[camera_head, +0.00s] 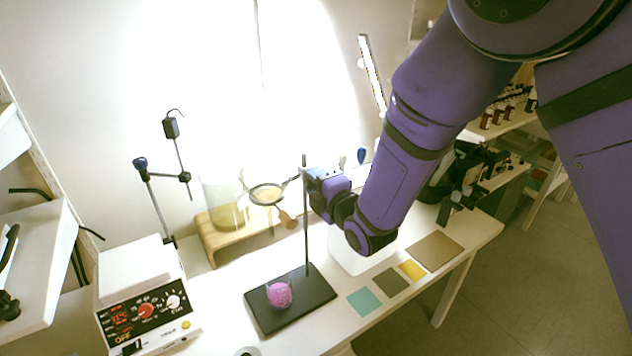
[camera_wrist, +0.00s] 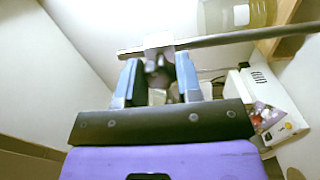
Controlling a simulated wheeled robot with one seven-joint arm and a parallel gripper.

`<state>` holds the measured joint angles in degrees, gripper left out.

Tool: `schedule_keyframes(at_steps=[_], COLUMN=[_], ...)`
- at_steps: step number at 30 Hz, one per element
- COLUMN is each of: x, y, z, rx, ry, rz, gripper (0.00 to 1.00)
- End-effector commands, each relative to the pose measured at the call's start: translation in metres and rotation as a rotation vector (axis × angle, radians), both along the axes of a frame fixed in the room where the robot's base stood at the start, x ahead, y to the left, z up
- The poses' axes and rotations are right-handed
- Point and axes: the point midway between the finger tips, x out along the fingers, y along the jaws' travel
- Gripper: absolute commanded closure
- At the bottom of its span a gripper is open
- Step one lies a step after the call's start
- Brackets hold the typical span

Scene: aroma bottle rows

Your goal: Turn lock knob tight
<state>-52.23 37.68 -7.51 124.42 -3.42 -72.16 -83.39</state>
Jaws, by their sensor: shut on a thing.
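A thin dark stand rod (camera_head: 306,235) rises from a black base plate (camera_head: 318,298) on the white table. A ring holder (camera_head: 267,193) is fixed to the rod near its upper part. In the wrist view the rod (camera_wrist: 225,39) runs across the picture, with a pale clamp block (camera_wrist: 158,41) on it. The dark lock knob (camera_wrist: 158,76) sits below that block, between the fingers of my gripper (camera_wrist: 159,82). My gripper is shut on the knob. In the head view my gripper (camera_head: 313,180) is beside the rod at clamp height, and the knob is hidden.
A pink ball (camera_head: 279,294) rests on the base plate. A white control box (camera_head: 147,300) is at left. Coloured squares (camera_head: 364,301) lie at the front right.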

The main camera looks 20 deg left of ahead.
Motion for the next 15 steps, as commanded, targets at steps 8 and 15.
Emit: schedule_keyframes(at_steps=[8,15], x=[0.0016,0.0014], y=[-0.0015,-0.0013], z=[-0.0001,-0.0005], rx=[0.17,0.318], ry=[0.198,0.371], rz=[-0.004,-0.004], gripper=[0.91,0.91])
